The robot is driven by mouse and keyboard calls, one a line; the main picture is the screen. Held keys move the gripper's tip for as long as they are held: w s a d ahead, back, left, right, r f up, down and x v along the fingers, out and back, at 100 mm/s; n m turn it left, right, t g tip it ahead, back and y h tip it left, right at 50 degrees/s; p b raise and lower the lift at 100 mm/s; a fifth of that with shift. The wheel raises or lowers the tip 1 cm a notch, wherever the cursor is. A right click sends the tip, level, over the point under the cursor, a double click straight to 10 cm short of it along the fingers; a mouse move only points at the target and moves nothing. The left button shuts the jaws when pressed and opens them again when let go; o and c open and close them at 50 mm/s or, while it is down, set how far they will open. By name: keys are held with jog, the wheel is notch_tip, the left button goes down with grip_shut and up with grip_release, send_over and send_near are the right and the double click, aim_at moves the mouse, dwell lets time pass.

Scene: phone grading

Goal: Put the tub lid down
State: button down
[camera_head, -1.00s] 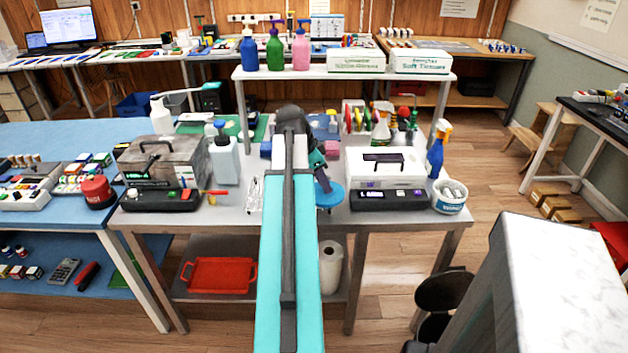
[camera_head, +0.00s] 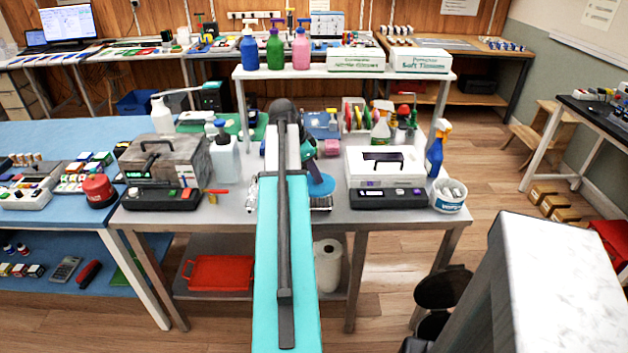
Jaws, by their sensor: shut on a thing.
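The tub lid is a round blue disc (camera_head: 321,185) in the middle of the grey bench, just right of my arm. My gripper (camera_head: 313,168) is shut on the lid from above, though my arm and wrist hide much of the grip. I cannot tell whether the lid touches the bench or hangs just above it. The white tub (camera_head: 449,197) with a blue label stands open at the bench's right front corner, with pale items inside.
A white box-like device (camera_head: 385,168) stands between lid and tub, with a dark display unit (camera_head: 390,198) before it. A grey device (camera_head: 165,163) and white bottle (camera_head: 225,158) stand left.

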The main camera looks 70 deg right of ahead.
aim_at(314, 182)
jog(key=shift+w+d, duration=0.35)
jog(key=shift+f+p, duration=0.5)
jog(key=shift+f, duration=1.3)
jog(key=shift+f, duration=0.1)
jog(key=c, duration=1.6)
grip_release()
jog(key=shift+a+r, duration=0.1)
jog(key=shift+r, duration=0.1)
jog(key=shift+b+v, duration=0.75)
jog(key=shift+v, duration=5.2)
